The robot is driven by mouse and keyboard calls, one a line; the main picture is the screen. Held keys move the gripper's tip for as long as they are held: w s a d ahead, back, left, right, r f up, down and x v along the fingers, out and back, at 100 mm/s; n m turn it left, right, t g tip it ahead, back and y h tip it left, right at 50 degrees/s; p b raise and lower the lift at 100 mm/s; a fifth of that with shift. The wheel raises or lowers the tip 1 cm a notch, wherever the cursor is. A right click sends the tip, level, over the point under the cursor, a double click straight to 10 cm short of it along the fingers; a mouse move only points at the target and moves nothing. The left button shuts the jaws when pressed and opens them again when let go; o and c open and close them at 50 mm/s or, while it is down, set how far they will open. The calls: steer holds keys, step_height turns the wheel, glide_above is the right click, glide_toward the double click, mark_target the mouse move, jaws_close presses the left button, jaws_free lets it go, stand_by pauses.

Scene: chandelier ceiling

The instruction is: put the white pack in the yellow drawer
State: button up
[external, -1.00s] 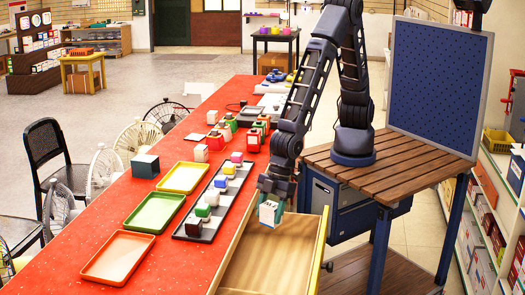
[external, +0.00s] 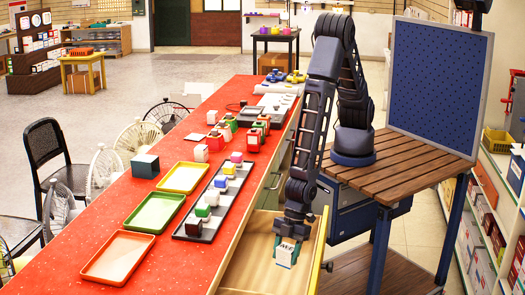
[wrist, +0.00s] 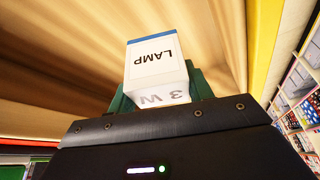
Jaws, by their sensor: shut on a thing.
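My gripper (external: 290,240) is shut on the white pack (external: 286,254), a small white box with a blue edge. In the wrist view the pack (wrist: 155,62) shows the word LAMP and sits between the green fingers. The yellow drawer (external: 321,246) is pulled out from the red counter, with a wooden inside. The pack is over the open drawer's inside, near its right wall in the external view. I cannot tell whether it touches the drawer bottom.
The red counter (external: 140,205) beside the drawer bears trays, a long rack of small coloured items and a grey box (external: 146,165). A slatted wooden table (external: 405,165) stands right of the drawer. Shelves with goods (external: 490,225) line the far right.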

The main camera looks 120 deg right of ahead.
steer(key=shift+f, duration=3.35)
steer(key=shift+f, duration=0.15)
steer(key=o, duration=1)
steer(key=shift+c, duration=0.2)
